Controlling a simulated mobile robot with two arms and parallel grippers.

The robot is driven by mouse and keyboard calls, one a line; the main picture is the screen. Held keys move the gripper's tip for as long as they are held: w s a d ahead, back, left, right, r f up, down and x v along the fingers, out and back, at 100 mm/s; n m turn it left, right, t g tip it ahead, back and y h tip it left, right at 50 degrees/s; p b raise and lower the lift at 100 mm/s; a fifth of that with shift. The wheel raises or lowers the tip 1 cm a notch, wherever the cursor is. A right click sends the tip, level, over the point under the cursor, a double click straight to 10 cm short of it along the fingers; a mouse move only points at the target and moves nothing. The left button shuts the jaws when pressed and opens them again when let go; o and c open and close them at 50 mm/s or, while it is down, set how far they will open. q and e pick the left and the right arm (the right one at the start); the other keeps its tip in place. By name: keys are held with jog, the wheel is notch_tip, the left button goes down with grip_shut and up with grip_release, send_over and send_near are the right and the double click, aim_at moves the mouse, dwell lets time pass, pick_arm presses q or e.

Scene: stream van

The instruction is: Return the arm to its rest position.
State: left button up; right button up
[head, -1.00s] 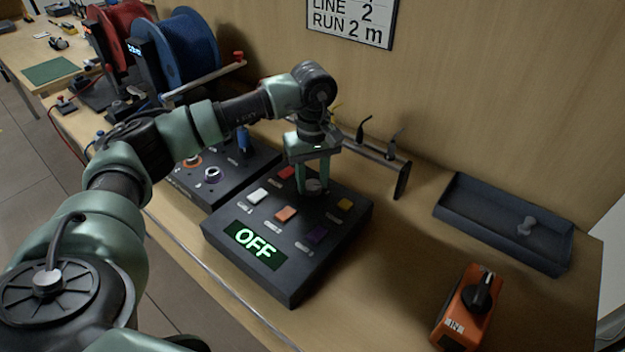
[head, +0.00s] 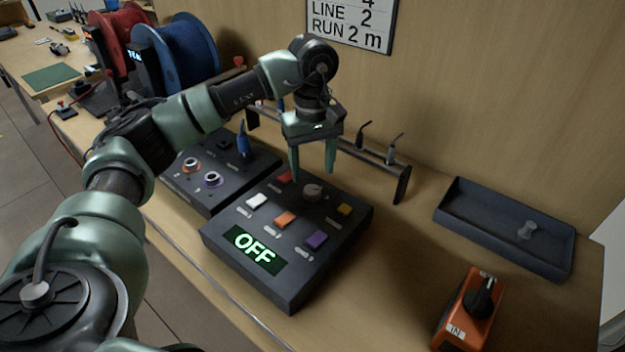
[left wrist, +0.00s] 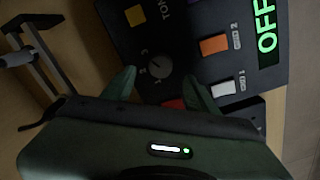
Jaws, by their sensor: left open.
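My left gripper (head: 313,170) is open and empty, pointing down above the back part of the dark control box (head: 237,270). The box has a grey rotary knob (head: 313,192), several coloured buttons and a green lit display reading OFF (head: 254,248). The gripper's fingers are apart from the knob, which shows uncovered. In the left wrist view the open fingers (left wrist: 160,88) stand to either side below the knob (left wrist: 160,67). My right gripper is not in view.
A second dark panel (head: 222,185) with round sockets stands left of the box. A rack (head: 403,183) with hanging tools is behind the gripper. A grey tray (head: 500,245) and an orange device (head: 468,315) are at right. Blue (head: 180,55) and red spools stand at back left.

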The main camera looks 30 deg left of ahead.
pick_arm(q)
jog(key=shift+r, duration=1.2)
